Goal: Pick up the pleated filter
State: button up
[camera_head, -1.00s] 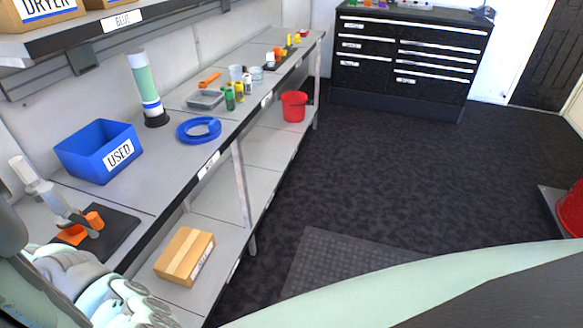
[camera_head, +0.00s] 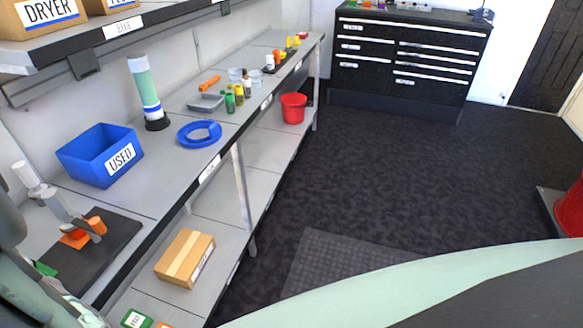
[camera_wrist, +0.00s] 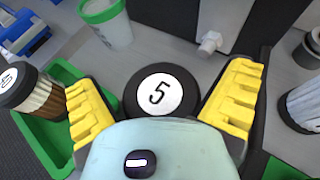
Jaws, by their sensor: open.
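In the wrist view, a black round cap with a white disc marked 5 (camera_wrist: 160,93) lies between my fingers, seen from above; whatever is under it is hidden. A brown pleated filter (camera_wrist: 42,103) with a black, white-labelled end is at the left, by the green tray (camera_wrist: 62,88). A pale, ribbed cylinder (camera_wrist: 302,104) is partly in view at the right edge. My gripper (camera_wrist: 163,80) has its yellow fingers spread wide on either side of the cap, with a gap visible on each side. The head view does not show my gripper's fingers.
A white and green cup (camera_wrist: 106,24) and a grey fitting (camera_wrist: 209,42) stand beyond the cap. In the head view, the bench holds a blue USED bin (camera_head: 88,160), a blue ring (camera_head: 186,141) and a tall green column (camera_head: 146,82). A cardboard box (camera_head: 175,256) sits on the lower shelf.

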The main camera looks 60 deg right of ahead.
jog(key=c, duration=1.3)
jog(key=shift+c, duration=0.4)
jog(key=shift+r, duration=0.15)
